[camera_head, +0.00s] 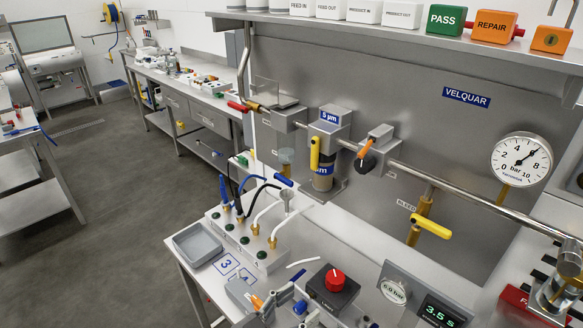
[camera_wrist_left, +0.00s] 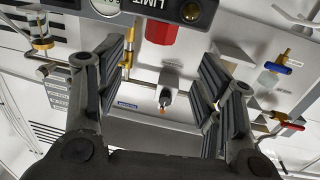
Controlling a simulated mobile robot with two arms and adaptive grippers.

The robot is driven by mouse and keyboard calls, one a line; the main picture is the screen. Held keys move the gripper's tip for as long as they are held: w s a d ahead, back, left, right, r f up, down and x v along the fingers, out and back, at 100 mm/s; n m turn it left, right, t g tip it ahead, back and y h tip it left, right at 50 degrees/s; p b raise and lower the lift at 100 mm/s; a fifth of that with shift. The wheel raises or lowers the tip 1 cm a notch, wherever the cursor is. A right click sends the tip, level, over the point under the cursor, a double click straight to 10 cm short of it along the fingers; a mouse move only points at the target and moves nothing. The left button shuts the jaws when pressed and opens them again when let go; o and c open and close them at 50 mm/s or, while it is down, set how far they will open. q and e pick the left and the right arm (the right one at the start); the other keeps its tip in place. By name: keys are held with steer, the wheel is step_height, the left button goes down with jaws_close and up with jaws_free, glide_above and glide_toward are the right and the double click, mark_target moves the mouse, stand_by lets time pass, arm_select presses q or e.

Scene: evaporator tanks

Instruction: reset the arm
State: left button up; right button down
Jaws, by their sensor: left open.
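My left gripper (camera_wrist_left: 165,65) shows in the wrist view with its two dark, ribbed fingers spread wide apart. It is open, with nothing between the fingers except the distant scene. Through the gap an orange-tipped valve (camera_wrist_left: 164,101) and a small blue label (camera_wrist_left: 128,105) show on the pale panel, well beyond the fingers. I cannot clearly make out the left gripper in the head view. My right gripper shows in neither view.
In the head view, the bench holds a grey tray (camera_head: 197,243), a white hose block (camera_head: 250,235) and a red-knobbed box (camera_head: 333,288). A pipe with valves and a pressure gauge (camera_head: 522,159) line the steel panel. The floor (camera_head: 115,215) at left is clear.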

arm_select(q)
steer(key=shift+s+d, duration=0.1)
steer(key=s+a+f+n+g+y, duration=0.4)
steer(key=s+a+y, duration=0.3)
steer(key=s+a, duration=0.35)
steer(key=s+a+f+n+g+y, duration=0.35)
steer(key=s+a+y, duration=0.45)
steer(key=a, duration=0.4)
step_height(320, 180, down, 32)
steer(key=s+g+h+b, duration=0.1)
steer(key=s+g+b, duration=0.15)
steer(key=b, duration=0.25)
steer(key=s+a+f+b, duration=0.3)
steer(key=s+f+b, duration=0.1)
steer(key=s+f, duration=1.2)
step_height(320, 180, down, 3)
steer(key=shift+s+f, duration=0.1)
steer(key=shift+s, duration=0.25)
